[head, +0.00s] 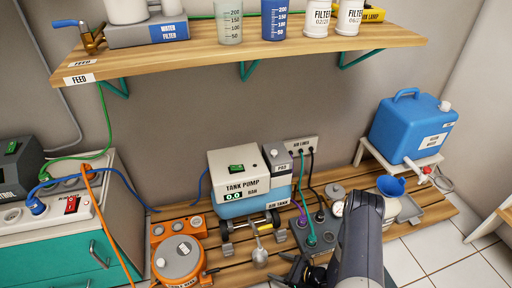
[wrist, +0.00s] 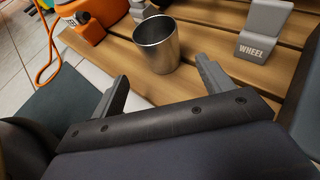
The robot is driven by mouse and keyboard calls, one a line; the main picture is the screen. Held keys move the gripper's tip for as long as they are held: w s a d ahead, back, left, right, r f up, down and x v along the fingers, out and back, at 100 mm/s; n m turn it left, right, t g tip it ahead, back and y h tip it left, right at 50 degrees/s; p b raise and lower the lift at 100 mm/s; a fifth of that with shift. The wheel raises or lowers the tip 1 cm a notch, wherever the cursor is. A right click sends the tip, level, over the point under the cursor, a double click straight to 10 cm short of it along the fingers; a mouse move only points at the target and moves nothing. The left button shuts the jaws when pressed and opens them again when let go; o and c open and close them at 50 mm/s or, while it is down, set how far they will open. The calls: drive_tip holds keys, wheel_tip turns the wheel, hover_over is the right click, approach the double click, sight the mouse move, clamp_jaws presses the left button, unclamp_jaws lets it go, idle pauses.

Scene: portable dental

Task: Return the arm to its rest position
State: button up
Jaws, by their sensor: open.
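My arm (head: 362,240) rises at the lower right of the head view, in front of the slatted wooden bench. My gripper (wrist: 163,88) shows in the wrist view with its two grey fingers wide apart and nothing between them. A metal cup (wrist: 157,46) stands upright on the slats just beyond the fingers, apart from them. In the head view the gripper's fingertips are hard to make out near the bottom edge.
The tank pump (head: 240,185), a dark hose block (head: 315,232) and an orange unit (head: 178,258) stand on the bench. A blue jug (head: 410,130) stands at right. A shelf (head: 230,55) hangs above. A grey WHEEL block (wrist: 262,38) is near the cup.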

sight(260, 259)
drive_tip(key=b+x, duration=0.3)
drive_tip(key=x, duration=0.6)
drive_tip(key=shift+w+a+b, duration=0.1)
drive_tip(key=shift+w+b, duration=0.1)
drive_tip(key=shift+b, duration=0.2)
wheel_tip(260, 259, up, 3)
drive_tip(key=shift+r+p, duration=0.2)
drive_tip(key=shift+p, duration=0.95)
drive_tip(key=s+d+r+p, duration=0.1)
drive_tip(key=s+d+p, duration=0.1)
drive_tip(key=d, duration=0.6)
drive_tip(key=s+d+r+p, duration=0.2)
drive_tip(key=s+d, duration=0.3)
drive_tip(key=d, duration=0.3)
drive_tip(key=shift+d+t+p, duration=0.3)
drive_tip(key=shift+p, duration=0.4)
drive_tip(key=shift+r, duration=0.1)
